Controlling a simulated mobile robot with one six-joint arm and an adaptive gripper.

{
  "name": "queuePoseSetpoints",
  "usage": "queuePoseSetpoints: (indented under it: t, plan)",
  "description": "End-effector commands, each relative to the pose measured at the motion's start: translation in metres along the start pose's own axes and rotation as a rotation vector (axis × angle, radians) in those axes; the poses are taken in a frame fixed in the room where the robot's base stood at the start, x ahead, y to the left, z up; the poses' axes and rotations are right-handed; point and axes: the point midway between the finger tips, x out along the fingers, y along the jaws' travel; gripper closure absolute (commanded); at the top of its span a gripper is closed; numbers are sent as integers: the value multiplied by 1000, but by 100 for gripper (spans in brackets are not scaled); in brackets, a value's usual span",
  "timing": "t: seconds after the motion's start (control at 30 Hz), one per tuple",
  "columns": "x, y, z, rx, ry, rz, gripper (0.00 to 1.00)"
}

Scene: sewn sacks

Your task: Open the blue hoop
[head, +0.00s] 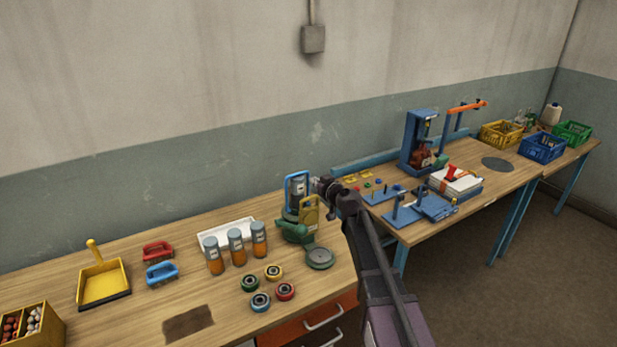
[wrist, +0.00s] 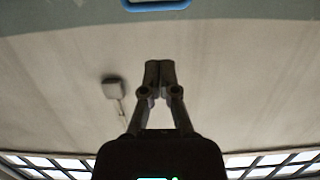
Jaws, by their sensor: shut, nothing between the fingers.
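The blue hoop (head: 288,190) stands upright over a grey cylinder on a green-based device (head: 294,230) on the near workbench. A yellow part (head: 309,215) stands at its front right. My gripper (head: 322,184) is just right of the hoop in the head view; I cannot tell whether they touch. In the wrist view my gripper (wrist: 160,68) is shut and empty, its fingertips together. A rounded blue bar (wrist: 157,5), probably part of the hoop, shows at the top edge, apart from the fingertips in the picture. The hoop's lower right side is partly hidden.
Several orange-filled jars (head: 236,247) and a white tray (head: 222,233) stand left of the device. Several coloured rings (head: 261,302) and a round green-grey disc (head: 320,257) lie in front. A second bench (head: 480,212) with tools stands to the right.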

Motion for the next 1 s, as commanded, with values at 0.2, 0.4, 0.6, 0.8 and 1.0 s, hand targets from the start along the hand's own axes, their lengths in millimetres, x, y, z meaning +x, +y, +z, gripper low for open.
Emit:
queuePoseSetpoints:
  t: [0.2,0.4,0.6,0.8,1.0]
  plan:
    - [-13,0,-1,-1,0,0,100]
    - [-13,0,-1,0,0,0,100]
    - [-13,0,-1,0,-1,-1,100]
    - [-25,-6,12,11,-44,-29,100]
    - [-60,-19,51,48,-199,-95,100]
